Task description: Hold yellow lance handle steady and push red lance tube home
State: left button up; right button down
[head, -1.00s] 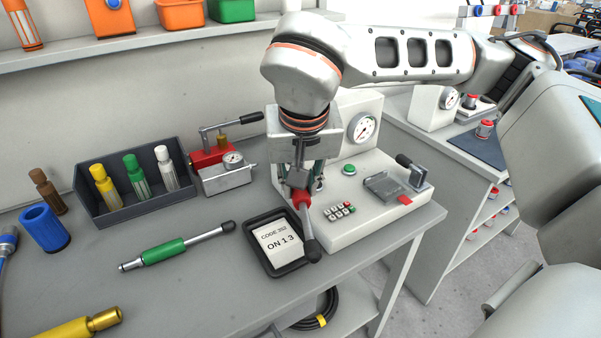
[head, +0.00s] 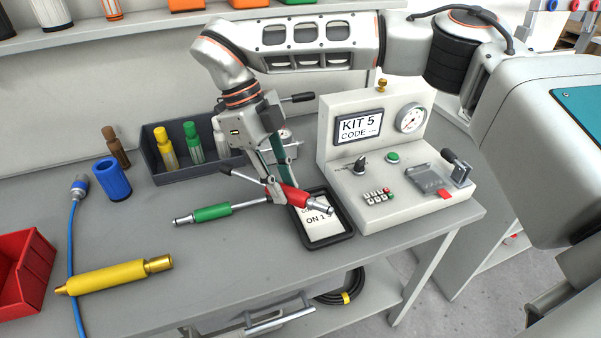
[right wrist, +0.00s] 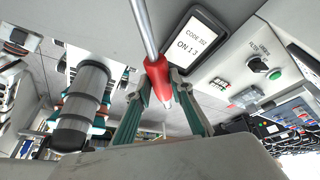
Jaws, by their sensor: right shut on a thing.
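The red lance tube (head: 297,198) is a red sleeve on a thin steel rod. My right gripper (head: 277,191) is shut on it and holds it tilted above the bench, in front of the tablet's left edge. In the right wrist view the red sleeve (right wrist: 157,78) sits between the fingertips (right wrist: 159,92), with the rod running up the picture. The yellow lance handle (head: 115,277) is a yellow cylinder with a brass-coloured end, lying on the bench at the front left, apart from the gripper. My left gripper is not in view.
The tablet (head: 344,235) and white test console (head: 405,205) are to the right. A blue hose (head: 71,235) and red bin (head: 22,285) are at the left. Bench between yellow handle and tablet is clear.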

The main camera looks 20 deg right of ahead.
pick_arm(q)
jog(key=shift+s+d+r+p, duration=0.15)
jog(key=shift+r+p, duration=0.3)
jog(key=shift+p, duration=0.15)
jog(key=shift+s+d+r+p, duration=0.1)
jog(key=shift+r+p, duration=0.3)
jog(key=shift+p, duration=0.2)
pick_arm(e)
jog(key=a+f+m+t+y, duration=0.1)
jog(key=a+m, duration=0.3)
jog(key=m, duration=0.4)
jog(key=a+f+m+t+y, duration=0.1)
jog(key=a+f+m+y, duration=0.2)
jog(key=m, duration=0.6)
jog(key=a+f+m+t+y, duration=0.1)
jog(key=a+f+m+y, duration=0.1)
jog(key=a+m, duration=0.4)
jog(key=shift+w+m+y, duration=0.1)
jog(key=shift+m+y, duration=0.6)
jog(key=shift+m, duration=1)
